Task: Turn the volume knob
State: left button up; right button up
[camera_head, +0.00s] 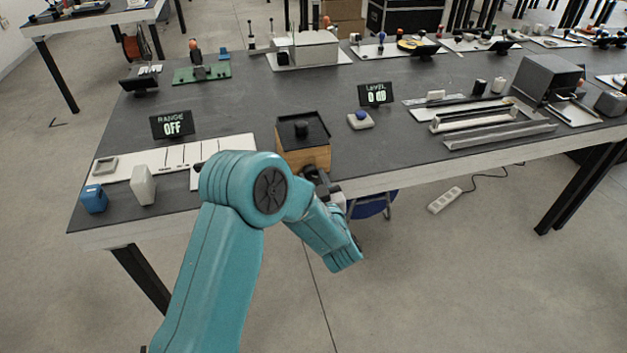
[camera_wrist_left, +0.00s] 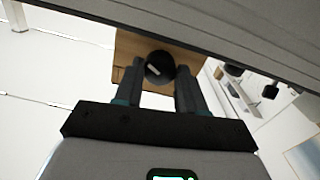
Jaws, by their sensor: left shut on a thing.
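A wooden box (camera_head: 304,160) with a black top stands at the table's front edge. The wrist view shows the wooden face (camera_wrist_left: 190,48) of the box with a round black knob (camera_wrist_left: 159,63) that bears a pale mark. My left gripper (camera_head: 322,183) is at the front of the box, its fingers (camera_wrist_left: 159,78) on both sides of the knob and shut on it. The knob is hidden in the head view. A small display (camera_head: 376,94) behind the box, to the right, reads "LEVEL 0 dB". My right gripper is not in view.
A second display (camera_head: 172,124) reads "RANGE OFF" at the left, behind a white panel (camera_head: 180,158). Metal rails (camera_head: 490,122) lie further right. The floor in front is mostly clear, with a power strip (camera_head: 444,200).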

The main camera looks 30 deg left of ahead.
pick_arm(q)
jog(key=o, duration=1.1)
jog(key=shift+c, duration=0.2)
jog(key=v, duration=1.6)
jog(key=shift+d+b, duration=0.2)
jog(key=shift+b, duration=0.15)
